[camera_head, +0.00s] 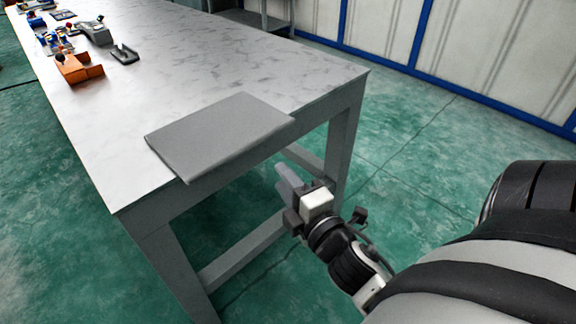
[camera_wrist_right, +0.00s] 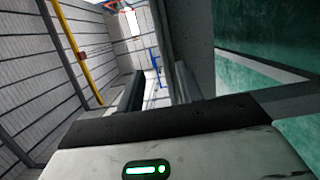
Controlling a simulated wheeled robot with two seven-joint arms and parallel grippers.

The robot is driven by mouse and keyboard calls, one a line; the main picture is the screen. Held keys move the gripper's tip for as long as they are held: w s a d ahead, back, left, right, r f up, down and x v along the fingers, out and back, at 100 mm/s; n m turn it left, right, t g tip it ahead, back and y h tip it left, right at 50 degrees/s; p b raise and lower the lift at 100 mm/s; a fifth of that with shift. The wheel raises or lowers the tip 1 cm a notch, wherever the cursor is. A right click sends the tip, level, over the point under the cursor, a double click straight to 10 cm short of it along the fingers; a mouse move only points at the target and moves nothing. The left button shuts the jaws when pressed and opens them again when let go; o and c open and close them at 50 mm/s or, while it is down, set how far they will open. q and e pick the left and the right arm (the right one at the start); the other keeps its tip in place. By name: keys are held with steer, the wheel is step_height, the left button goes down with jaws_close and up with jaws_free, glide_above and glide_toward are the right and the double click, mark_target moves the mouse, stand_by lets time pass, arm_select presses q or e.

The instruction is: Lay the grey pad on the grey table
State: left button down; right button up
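The grey pad (camera_head: 220,132) lies flat on the grey table (camera_head: 290,75), near its close corner. Its near edge reaches to the table's front edge and seems to stick out slightly past it. My right gripper (camera_head: 287,178) is below and just in front of that edge, apart from the pad. In the right wrist view its two fingers (camera_wrist_right: 158,88) stand apart with nothing between them. The pad cannot be made out in that view. My left gripper is not in view.
An orange block-like part (camera_head: 78,68), a dark grey tray-like piece (camera_head: 124,54) and several small parts stand at the table's far left. The tabletop around the pad is clear. A table leg (camera_head: 343,150) stands close to my right gripper.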

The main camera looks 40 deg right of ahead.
steer(key=s+a+f+m+g+y, duration=0.3)
steer(key=a+f+m, duration=0.2)
steer(key=a+m, duration=0.2)
steer(key=s+a+f+m+g+y, duration=0.3)
steer(key=s+a+f+m, duration=0.1)
steer(key=a+m, duration=0.3)
steer(key=shift+a+f+g+y, duration=0.3)
steer(key=shift+a+f+y, duration=0.1)
steer(key=shift+f, duration=0.35)
steer(key=shift+r, duration=0.1)
